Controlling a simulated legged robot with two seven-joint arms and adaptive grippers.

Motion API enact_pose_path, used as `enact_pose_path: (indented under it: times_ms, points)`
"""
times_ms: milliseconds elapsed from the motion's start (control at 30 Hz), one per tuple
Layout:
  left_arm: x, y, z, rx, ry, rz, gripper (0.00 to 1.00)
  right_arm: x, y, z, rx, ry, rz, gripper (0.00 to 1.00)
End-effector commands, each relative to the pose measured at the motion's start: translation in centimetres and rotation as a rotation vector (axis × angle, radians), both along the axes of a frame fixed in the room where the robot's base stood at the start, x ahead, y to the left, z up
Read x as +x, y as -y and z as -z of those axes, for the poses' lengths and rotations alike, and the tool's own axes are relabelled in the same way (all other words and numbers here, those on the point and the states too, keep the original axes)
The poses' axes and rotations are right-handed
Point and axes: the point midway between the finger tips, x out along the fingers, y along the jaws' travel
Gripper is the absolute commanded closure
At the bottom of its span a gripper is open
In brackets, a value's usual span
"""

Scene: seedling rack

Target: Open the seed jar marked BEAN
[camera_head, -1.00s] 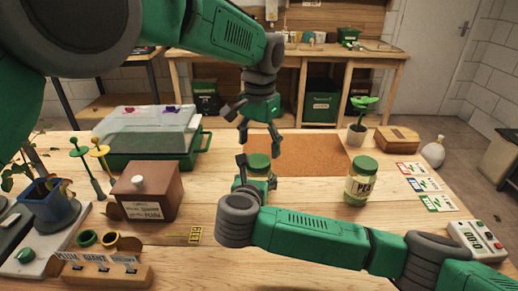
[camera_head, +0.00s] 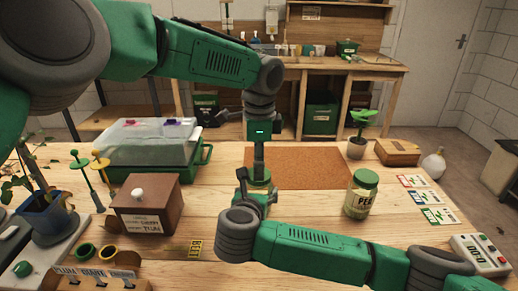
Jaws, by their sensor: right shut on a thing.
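A jar with a green lid (camera_head: 260,178) stands near the middle of the table. Its body and any label are mostly hidden behind my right gripper, so I cannot read its name. My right gripper (camera_head: 252,194) is shut on this jar from the front. My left gripper (camera_head: 259,168) points straight down over the lid, its fingers seen edge-on. Its tips look at or just above the lid; I cannot tell whether they touch it or how far apart they are. Another green-lidded jar (camera_head: 361,198), whose label reads PEA, stands upright to the right, clear of both grippers.
A brown mat (camera_head: 310,168) lies behind the jar. A brown box with a white knob (camera_head: 147,208) and a clear-lidded green tray (camera_head: 150,145) stand left. A potted seedling (camera_head: 357,148), seed cards (camera_head: 425,198) and a device with buttons (camera_head: 480,256) are right.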

Motion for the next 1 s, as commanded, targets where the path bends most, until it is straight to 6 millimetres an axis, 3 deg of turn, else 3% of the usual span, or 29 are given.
enact_pose_path:
  times_ms: [200,567,600,733,767,1000]
  points:
    - [0.0,0.0,2.7,0.000,-0.001,-0.002,0.32,0.0,0.0,-0.1,0.001,0.001,0.000,1.00]
    - [0.1,-0.1,3.4,0.000,0.002,-0.002,0.32,0.0,0.0,-0.1,0.001,0.001,0.000,1.00]
    - [0.1,-0.1,3.4,0.000,0.002,-0.002,0.35,0.0,0.0,-0.1,0.001,0.001,0.000,1.00]
    - [0.1,-0.1,3.4,0.000,0.002,-0.003,0.81,0.0,0.0,-0.1,0.001,0.001,-0.001,1.00]
    - [0.1,-0.1,3.4,0.000,0.002,-0.003,0.85,0.0,0.0,-0.1,0.001,0.001,-0.001,1.00]
    - [0.1,0.0,3.3,-0.001,0.003,-0.050,0.85,0.0,0.0,-0.1,0.001,0.001,-0.001,1.00]
